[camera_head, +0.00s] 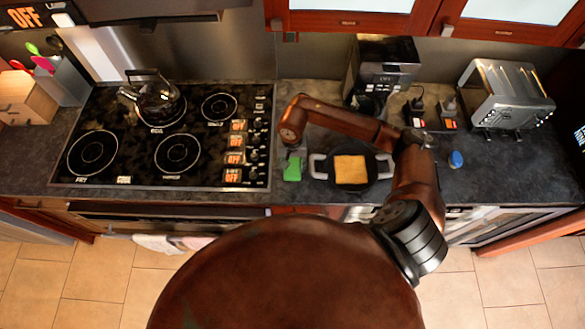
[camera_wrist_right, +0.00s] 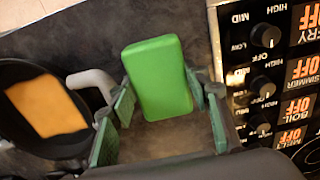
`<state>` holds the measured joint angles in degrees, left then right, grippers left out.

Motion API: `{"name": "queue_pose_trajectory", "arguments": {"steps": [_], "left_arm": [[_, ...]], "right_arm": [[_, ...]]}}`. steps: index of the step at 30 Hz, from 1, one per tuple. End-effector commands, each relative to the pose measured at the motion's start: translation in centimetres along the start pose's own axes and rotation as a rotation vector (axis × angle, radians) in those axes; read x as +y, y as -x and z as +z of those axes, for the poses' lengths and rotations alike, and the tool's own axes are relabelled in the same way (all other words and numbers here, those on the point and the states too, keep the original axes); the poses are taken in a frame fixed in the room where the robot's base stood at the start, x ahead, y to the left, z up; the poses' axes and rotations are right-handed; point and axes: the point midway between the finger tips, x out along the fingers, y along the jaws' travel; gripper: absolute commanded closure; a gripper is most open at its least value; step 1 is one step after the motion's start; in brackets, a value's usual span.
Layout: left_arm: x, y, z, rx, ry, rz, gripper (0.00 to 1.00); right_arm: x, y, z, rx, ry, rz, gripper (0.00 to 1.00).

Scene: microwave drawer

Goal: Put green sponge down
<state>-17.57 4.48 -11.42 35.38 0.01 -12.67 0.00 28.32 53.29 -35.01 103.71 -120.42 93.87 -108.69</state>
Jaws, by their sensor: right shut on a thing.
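The green sponge (camera_head: 292,169) is over the strip of dark counter between the stovetop and a black pan. It also shows large in the right wrist view (camera_wrist_right: 158,78). My right gripper (camera_head: 294,155) is shut on it, with one finger at each side of the sponge near its lower end in the wrist view. I cannot tell whether the sponge touches the counter. My left gripper is not in view.
The black pan (camera_head: 322,184) with light handles holds a flat orange-tan square (camera_head: 351,169), just right of the sponge. The stovetop (camera_head: 115,115) with its knobs is close on the left. A kettle (camera_head: 157,101), coffee maker (camera_head: 382,68), toaster (camera_head: 506,92) and blue object (camera_head: 456,159) also stand there.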

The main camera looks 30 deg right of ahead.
Motion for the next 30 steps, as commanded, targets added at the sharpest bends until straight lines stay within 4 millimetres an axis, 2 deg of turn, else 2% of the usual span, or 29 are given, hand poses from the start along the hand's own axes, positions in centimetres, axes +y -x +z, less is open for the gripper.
{"name": "queue_pose_trajectory", "arguments": {"steps": [4,9,15,21,22,24,30], "left_arm": [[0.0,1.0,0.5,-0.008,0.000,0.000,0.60],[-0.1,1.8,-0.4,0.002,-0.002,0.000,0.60],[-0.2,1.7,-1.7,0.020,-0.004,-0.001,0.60],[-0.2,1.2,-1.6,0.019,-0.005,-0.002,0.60],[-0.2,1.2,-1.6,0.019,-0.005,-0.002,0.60],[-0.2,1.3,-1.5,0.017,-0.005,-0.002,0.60],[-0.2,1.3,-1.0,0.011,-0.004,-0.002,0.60]], "right_arm": [[0.1,-1.5,-0.3,-0.006,-0.003,0.001,0.69],[0.1,-3.4,-0.4,-0.002,-0.002,-0.001,0.69],[0.1,-3.7,-0.5,0.001,0.000,0.000,0.69],[0.1,-4.0,-0.5,0.001,0.000,0.001,0.69],[0.1,-4.0,-0.5,0.000,0.000,0.001,0.55],[0.1,-3.9,-0.5,0.000,0.000,0.001,0.51],[0.1,-3.9,-0.5,0.000,0.000,0.000,0.49]]}}
